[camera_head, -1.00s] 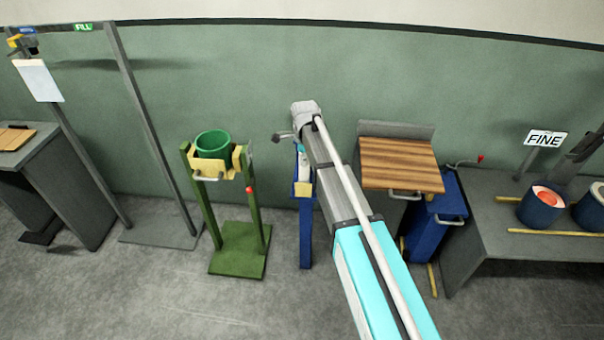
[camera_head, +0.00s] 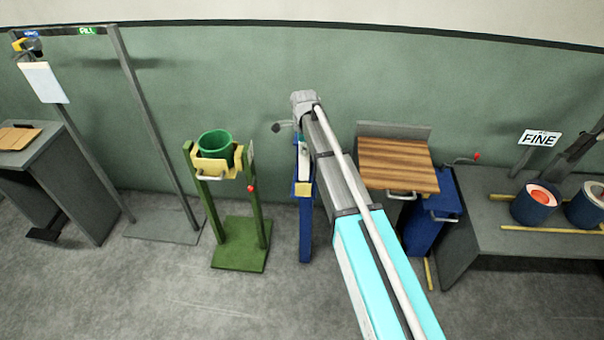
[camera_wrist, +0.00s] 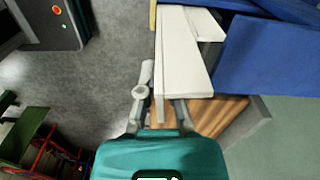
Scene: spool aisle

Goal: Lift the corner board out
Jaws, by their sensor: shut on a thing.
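The corner board (camera_wrist: 182,55) is a long white angled strip in the wrist view, running up from between my fingers. My gripper (camera_wrist: 160,105) is shut on its near end. A second white piece (camera_wrist: 206,25) lies beside it, next to blue panels (camera_wrist: 268,55). In the head view, a narrow blue stand (camera_head: 305,225) stands below the end of my arm, with a pale piece at its top. My fingers are hidden there, and I cannot tell how far the board is inside the stand.
A green stand (camera_head: 240,245) with a green bucket (camera_head: 214,143) is left of the blue stand. A wood-topped table (camera_head: 397,165) and a blue bin (camera_head: 425,225) are close on its right. A grey bench with spools (camera_head: 535,205) is farther right. The front floor is clear.

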